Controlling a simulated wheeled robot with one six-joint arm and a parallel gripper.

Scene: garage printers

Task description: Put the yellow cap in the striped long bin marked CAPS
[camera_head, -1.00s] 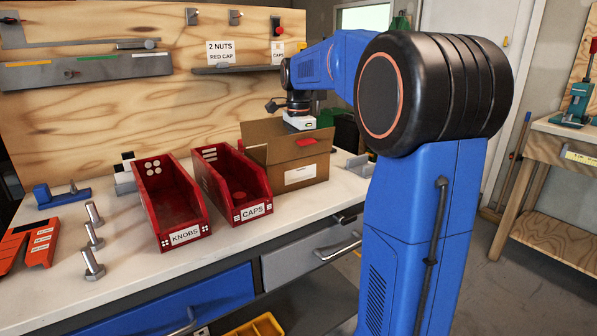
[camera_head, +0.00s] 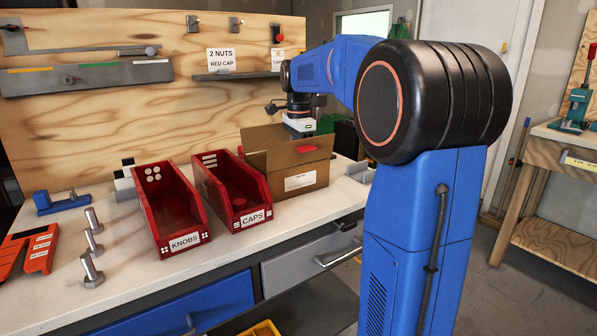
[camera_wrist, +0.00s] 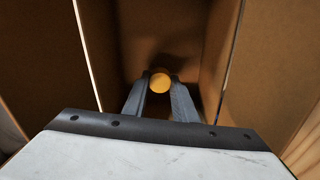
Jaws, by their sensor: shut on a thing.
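The yellow cap (camera_wrist: 160,83) shows in the wrist view between the fingertips of my gripper (camera_wrist: 160,91), which is shut on it inside the cardboard box (camera_head: 275,160). In the head view my gripper's fingers and the cap are hidden by the box; only the white wrist end shows above its opening. The long red bin labelled CAPS (camera_head: 262,193) stands left of the box, with stripe-like white marks on its inner back wall. A small red round thing (camera_head: 239,204) lies in it.
A similar red bin labelled KNOBS (camera_head: 161,212), with white dots, stands left of the CAPS bin. Several upright bolts (camera_head: 91,270), an orange holder (camera_head: 40,252) and a blue fixture (camera_head: 60,202) are farther left. The box's raised flaps (camera_head: 256,140) and walls surround my gripper.

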